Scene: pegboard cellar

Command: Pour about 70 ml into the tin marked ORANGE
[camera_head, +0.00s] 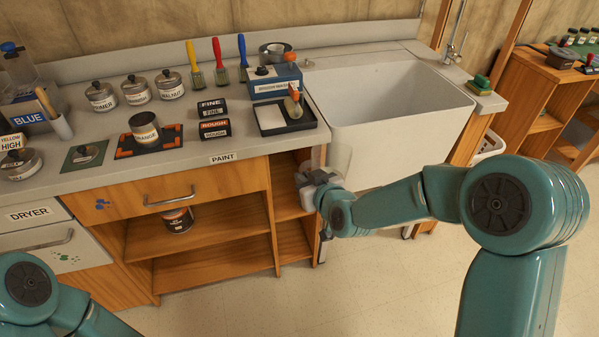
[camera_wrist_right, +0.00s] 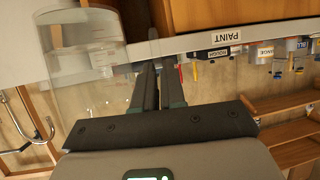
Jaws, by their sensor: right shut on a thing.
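The ORANGE tin (camera_head: 145,131) is a small open metal tin with a white label. It stands upright on a black mat with orange corners (camera_head: 168,143) on the counter. Its label also shows upside down in the wrist view (camera_wrist_right: 263,53). My right gripper (camera_head: 318,192) is at the counter's front, below and left of the sink edge, well right of the tin.
The white sink (camera_head: 385,105) stands right of the counter. Lidded tins (camera_head: 137,90), brushes (camera_head: 219,62), FINE and ROUGH blocks (camera_head: 214,128) and a black tray (camera_head: 280,118) surround the mat. A BLUE container (camera_head: 28,112) stands left. A dark can (camera_head: 178,219) is on the shelf below.

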